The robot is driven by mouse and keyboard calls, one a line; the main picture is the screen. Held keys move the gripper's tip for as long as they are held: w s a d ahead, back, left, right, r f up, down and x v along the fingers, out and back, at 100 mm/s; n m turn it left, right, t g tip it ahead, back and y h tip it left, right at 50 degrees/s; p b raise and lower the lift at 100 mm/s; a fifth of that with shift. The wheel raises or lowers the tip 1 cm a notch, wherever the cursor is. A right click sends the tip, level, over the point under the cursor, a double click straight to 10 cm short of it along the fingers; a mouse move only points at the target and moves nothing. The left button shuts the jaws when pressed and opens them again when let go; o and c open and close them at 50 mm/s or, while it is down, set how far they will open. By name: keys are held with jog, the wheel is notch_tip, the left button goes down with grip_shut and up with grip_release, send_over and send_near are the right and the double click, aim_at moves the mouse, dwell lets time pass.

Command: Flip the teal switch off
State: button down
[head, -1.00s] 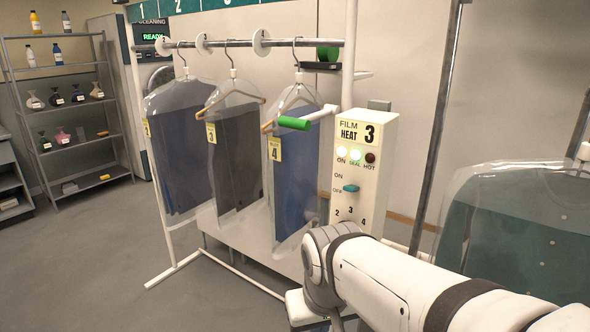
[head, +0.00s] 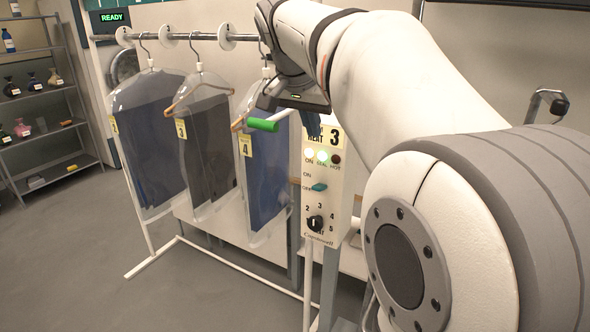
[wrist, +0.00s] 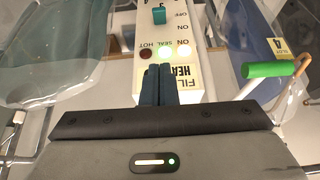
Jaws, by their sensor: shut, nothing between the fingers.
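The teal switch (head: 320,187) sticks out of the front of the white film heat box (head: 345,190), close to the OFF label and below the ON label. I cannot tell for sure which way it is thrown. It also shows upside down at the top of the wrist view (wrist: 159,16). The ON and SEAL lamps are lit; the HOT lamp is dark red. My gripper (head: 313,125) is shut and empty, in front of the top of the box, above the lamps and the switch. In the wrist view its dark fingers (wrist: 157,85) cover part of the box's title.
A green-ended handle (head: 262,125) juts out left of the box. Bagged garments (head: 208,145) hang on the rail (head: 185,38) to the left. A black dial (head: 315,223) sits below the switch. Another bagged garment (wrist: 60,55) is at the wrist view's left.

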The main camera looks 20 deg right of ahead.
jog(key=p, duration=0.1)
send_over(320, 185)
jog(key=f, duration=0.8)
jog(key=shift+s+a+f, duration=0.2)
jog(key=shift+s+a, duration=0.15)
jog(key=shift+s, duration=0.05)
jog(key=f, duration=0.3)
jog(key=shift+s+a+f+p, duration=0.2)
jog(key=shift+s+a+p, duration=0.05)
jog(key=shift+a+p, duration=0.05)
jog(key=shift+f, duration=0.5)
jog(key=shift+a, duration=0.1)
